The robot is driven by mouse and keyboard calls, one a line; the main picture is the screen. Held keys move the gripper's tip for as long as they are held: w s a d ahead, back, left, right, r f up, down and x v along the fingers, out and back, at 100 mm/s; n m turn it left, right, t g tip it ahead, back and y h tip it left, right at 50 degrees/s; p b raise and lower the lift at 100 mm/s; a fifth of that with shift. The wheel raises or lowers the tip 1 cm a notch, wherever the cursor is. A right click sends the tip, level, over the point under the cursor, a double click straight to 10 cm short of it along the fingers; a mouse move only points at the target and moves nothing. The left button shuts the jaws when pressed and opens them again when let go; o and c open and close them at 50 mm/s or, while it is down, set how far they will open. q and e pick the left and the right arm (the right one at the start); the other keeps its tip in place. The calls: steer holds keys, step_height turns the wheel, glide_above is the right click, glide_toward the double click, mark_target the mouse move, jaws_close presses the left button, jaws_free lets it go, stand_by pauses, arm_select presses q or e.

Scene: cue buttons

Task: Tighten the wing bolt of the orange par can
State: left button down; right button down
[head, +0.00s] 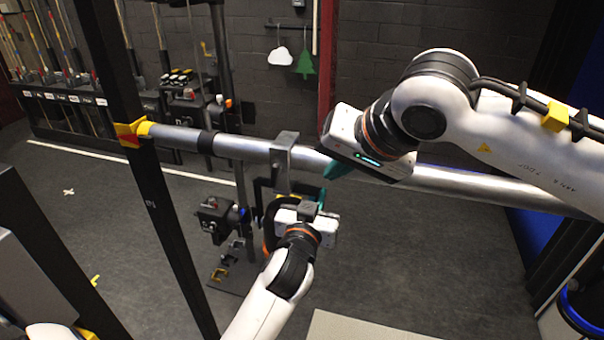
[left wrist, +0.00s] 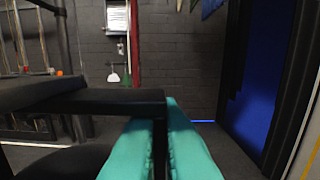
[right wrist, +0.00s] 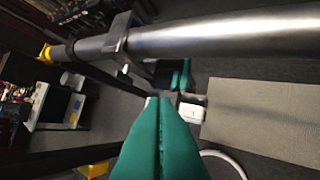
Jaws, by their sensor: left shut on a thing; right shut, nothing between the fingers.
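The grey hook clamp (head: 284,150) hangs over the horizontal metal pipe (head: 240,148); it also shows in the right wrist view (right wrist: 117,38). A small pale bolt-like part (right wrist: 125,70) shows below it; its wing shape is too small to tell. Below the clamp, the dark yoke (head: 258,190) is partly hidden by my left arm; the can's orange body cannot be made out clearly. My left gripper (head: 321,196) is shut on the dark yoke bar (left wrist: 90,100). My right gripper (head: 334,170) is shut and empty, right of the clamp, near the pipe.
A dark upright post (head: 140,160) crosses the left side, with a yellow pipe end (head: 142,129) by it. Another stand with dark fixtures (head: 215,215) is behind the yoke. A pale mat (head: 350,328) lies on the floor. Open floor shows at right.

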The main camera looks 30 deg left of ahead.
mark_target(276, 183)
steer(key=shift+w+a+f, duration=0.3)
steer(key=shift+a+f, duration=0.85)
steer(key=shift+a, duration=0.4)
steer(key=shift+w+a+f, duration=0.25)
steer(key=shift+a+f, duration=0.85)
steer(key=shift+a, duration=0.5)
steer(key=shift+w+a+f, duration=0.3)
steer(key=shift+a+f, duration=0.85)
steer(key=shift+a, duration=0.4)
arm_select(q)
steer(key=shift+f, duration=0.1)
